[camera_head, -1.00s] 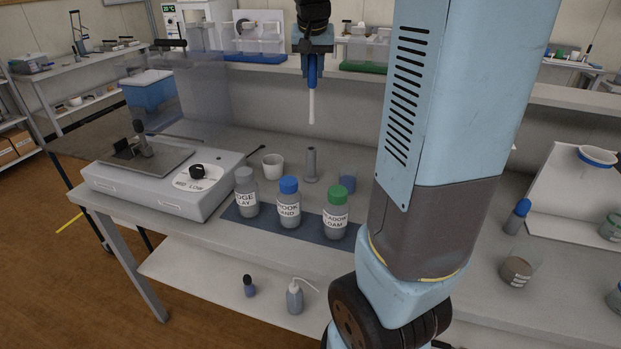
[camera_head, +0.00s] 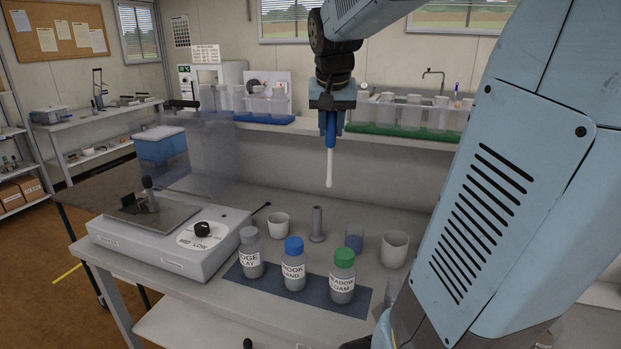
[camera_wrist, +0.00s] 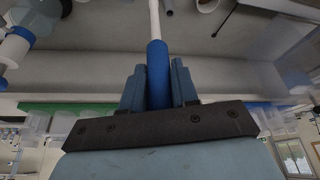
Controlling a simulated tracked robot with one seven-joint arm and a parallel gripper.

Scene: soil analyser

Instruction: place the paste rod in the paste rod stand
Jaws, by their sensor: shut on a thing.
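The paste rod (camera_head: 330,160) has a blue handle and a white lower end. My gripper (camera_head: 331,120) is shut on its blue handle, and the rod hangs upright with the white end down, above the bench. The wrist view also shows the rod's blue handle (camera_wrist: 158,75) between my two fingers. A grey tube on a round foot, which looks like the paste rod stand (camera_head: 317,224), stands on the bench below and slightly left of the rod tip in the head view. The rod is clear of it.
Labelled bottles (camera_head: 293,266) stand in front on a blue mat (camera_head: 318,290).

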